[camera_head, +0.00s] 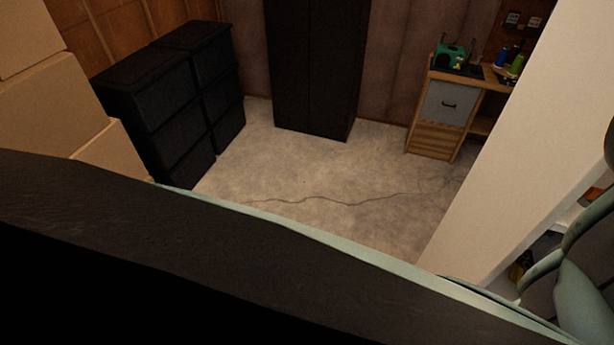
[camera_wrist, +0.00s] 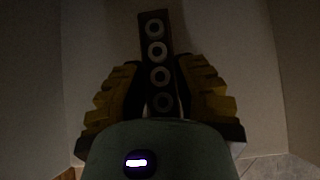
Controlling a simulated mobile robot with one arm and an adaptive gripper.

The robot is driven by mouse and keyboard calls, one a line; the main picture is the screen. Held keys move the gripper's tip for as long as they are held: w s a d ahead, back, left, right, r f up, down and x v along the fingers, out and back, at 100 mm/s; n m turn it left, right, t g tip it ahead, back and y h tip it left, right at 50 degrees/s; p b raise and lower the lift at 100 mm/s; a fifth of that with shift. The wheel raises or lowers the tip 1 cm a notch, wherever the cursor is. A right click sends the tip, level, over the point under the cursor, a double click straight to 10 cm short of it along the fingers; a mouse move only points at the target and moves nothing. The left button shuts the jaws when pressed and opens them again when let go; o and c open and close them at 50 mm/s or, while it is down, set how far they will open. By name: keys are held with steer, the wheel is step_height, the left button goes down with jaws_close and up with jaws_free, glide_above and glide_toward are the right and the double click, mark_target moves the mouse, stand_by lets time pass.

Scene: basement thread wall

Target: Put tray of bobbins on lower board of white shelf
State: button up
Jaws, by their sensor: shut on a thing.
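In the wrist view my gripper (camera_wrist: 160,72) has its yellow-padded fingers closed on the two sides of a narrow dark tray of bobbins (camera_wrist: 145,40). Several pale ring-shaped bobbins sit in a row along it. The tray's far end sticks out past the fingertips. A pale plain surface lies behind it; I cannot tell how far away. In the head view the white shelf (camera_head: 505,170) shows as a tall side panel at the right, with part of its inside visible at the right edge. Its lower board cannot be made out. The gripper and tray are out of the head view.
Black drawer stacks (camera_head: 165,95) and cardboard boxes (camera_head: 60,95) stand at the left. A dark cabinet (camera_head: 315,65) is at the back wall. A wooden desk (camera_head: 437,125) with a green sewing machine (camera_head: 453,56) stands at the back right. The cracked floor (camera_head: 320,180) between is clear.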

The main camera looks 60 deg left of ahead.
steer(key=shift+f, duration=0.15)
steer(key=o, duration=0.9)
steer(key=shift+d+r, duration=0.15)
steer(key=shift+r, duration=0.1)
steer(key=shift+b+v, duration=1.4)
steer(key=shift+v, duration=0.8)
steer(key=b+v, duration=0.2)
steer(key=v, duration=0.3)
steer(key=shift+s+f+b, duration=0.1)
steer(key=shift+f+b, duration=0.05)
steer(key=shift+b, duration=0.25)
steer(key=shift+v, duration=1.25)
